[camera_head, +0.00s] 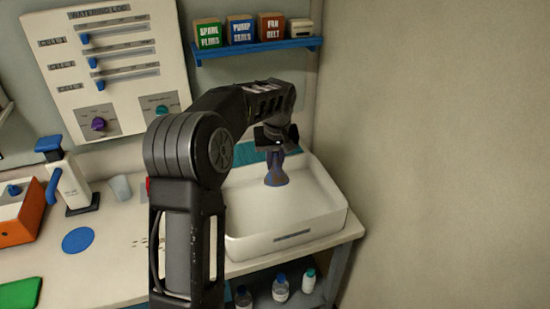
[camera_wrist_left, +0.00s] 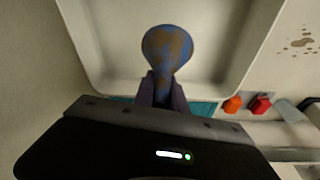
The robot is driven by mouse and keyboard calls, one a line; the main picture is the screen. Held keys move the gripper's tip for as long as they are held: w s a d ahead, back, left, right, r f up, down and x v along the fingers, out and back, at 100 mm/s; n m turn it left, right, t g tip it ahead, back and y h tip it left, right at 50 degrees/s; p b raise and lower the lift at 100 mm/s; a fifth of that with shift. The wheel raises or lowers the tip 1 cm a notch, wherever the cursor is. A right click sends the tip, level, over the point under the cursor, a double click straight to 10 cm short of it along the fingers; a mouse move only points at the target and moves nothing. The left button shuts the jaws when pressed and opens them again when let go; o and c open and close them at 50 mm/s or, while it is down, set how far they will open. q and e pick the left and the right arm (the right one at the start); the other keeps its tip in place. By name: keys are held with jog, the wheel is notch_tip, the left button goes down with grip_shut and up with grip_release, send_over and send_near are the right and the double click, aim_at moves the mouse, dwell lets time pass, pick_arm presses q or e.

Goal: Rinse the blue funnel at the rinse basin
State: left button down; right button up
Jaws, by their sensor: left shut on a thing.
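My left gripper (camera_head: 277,146) is shut on the blue funnel (camera_head: 276,172) and holds it above the white rinse basin (camera_head: 325,222). In the left wrist view the funnel (camera_wrist_left: 167,48) shows brown stains over its blue surface, between the gripper's fingertips (camera_wrist_left: 161,88). The funnel's wide end points away from the gripper. The basin's wall and floor (camera_wrist_left: 110,40) lie behind it in that view. No running water can be made out. My right gripper is not in view.
A teal mat (camera_head: 243,154) lies behind the basin. On the bench to the left are a white dispenser with a blue top (camera_head: 68,183), a cup (camera_head: 121,188), a blue disc (camera_head: 78,240) and an orange box (camera_head: 20,222). Bottles (camera_head: 280,288) stand below. A wall bounds the right side.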

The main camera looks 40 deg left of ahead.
pick_arm(q)
jog(key=x, duration=0.3)
jog(key=s+d+b+x, duration=0.1)
jog(key=x, duration=0.3)
jog(key=s+b+x, duration=0.1)
jog(key=x, duration=0.3)
jog(key=shift+d+f, duration=0.25)
jog(key=shift+d, duration=0.1)
jog(key=shift+f+b, duration=0.4)
jog(key=shift+f, duration=0.35)
jog(key=shift+r, duration=0.1)
dwell(1.3)
jog(key=shift+w+a+r+p+v, duration=0.1)
jog(key=shift+w+a+p+v, duration=0.3)
jog(key=shift+v, duration=1.75)
jog(key=shift+w+a+r+p+v, duration=0.15)
jog(key=shift+w+a+p+v, duration=0.3)
jog(key=shift+v, duration=1.7)
jog(key=shift+w+a+r+p+v, duration=0.2)
jog(key=shift+p+v, duration=0.35)
jog(key=shift+v, duration=1.55)
jog(key=shift+w+f, duration=0.1)
jog(key=shift+w+a+v, duration=0.15)
jog(key=shift+v, duration=0.85)
jog(key=shift+w+a+v, duration=0.15)
jog(key=shift+w+v, duration=0.05)
jog(key=shift+v, duration=0.75)
